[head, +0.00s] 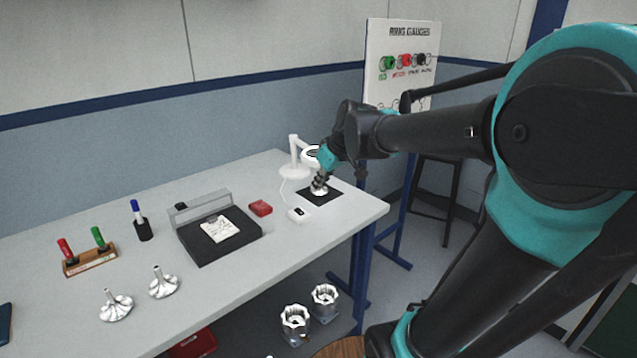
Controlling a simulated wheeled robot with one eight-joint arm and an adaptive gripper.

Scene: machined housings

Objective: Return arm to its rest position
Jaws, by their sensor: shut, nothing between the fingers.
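My arm reaches from the right of the head view toward the back right of the table. My gripper (320,183) points down over a black mat (327,197) near the table's right end. It is shut. A small shiny metal part (319,191) shows at the fingertips; the view is too small to tell whether they touch it. A white lamp (294,168) stands just left of and behind the gripper.
A ring gauge board (390,90) stands behind the arm.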

